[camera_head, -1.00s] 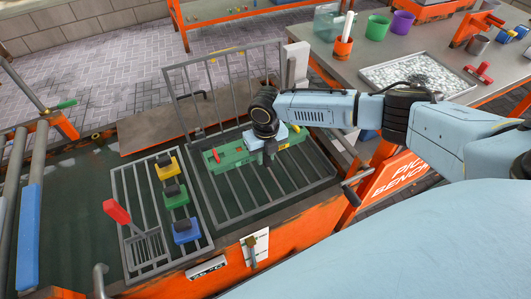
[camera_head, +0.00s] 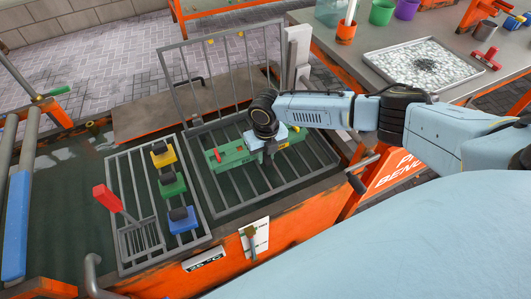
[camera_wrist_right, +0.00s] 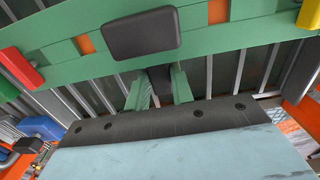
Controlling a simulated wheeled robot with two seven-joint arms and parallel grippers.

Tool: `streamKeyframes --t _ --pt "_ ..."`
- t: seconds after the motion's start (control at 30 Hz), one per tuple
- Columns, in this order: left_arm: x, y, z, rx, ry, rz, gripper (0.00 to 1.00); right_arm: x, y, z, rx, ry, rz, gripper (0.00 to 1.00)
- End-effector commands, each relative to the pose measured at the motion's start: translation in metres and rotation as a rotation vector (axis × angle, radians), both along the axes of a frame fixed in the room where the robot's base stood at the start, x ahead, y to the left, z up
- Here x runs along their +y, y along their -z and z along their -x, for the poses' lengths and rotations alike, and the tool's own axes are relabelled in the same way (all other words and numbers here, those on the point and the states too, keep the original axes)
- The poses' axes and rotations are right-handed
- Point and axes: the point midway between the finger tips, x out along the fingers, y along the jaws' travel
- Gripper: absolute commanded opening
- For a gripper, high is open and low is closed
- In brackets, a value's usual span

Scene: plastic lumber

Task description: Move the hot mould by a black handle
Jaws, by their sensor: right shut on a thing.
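The mould (camera_head: 232,155) is a long green bar lying over the right-hand grate, with a red grip at its left end and yellow at its right. In the right wrist view its green body (camera_wrist_right: 60,52) crosses the top, with a black handle (camera_wrist_right: 140,33) at the middle. My right gripper (camera_head: 268,153) reaches down onto the mould's middle and is shut on the black handle; its fingers are largely hidden. In the wrist view, a dark part sits between two green pieces in front of the palm. I cannot tell whether the mould touches the bars. My left gripper is not in view.
An upright barred lid (camera_head: 220,80) stands behind the right grate. A bench with a tray of pale granules (camera_head: 425,66) is at the right.

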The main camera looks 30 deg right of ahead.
Motion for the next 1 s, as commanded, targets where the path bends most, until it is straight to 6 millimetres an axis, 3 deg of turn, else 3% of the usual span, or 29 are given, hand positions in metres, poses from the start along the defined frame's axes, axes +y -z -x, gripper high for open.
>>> streamKeyframes --t 1.0 --pt "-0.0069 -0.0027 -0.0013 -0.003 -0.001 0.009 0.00 0.0006 0.0011 -0.0017 -0.006 -0.001 -0.002 0.00"
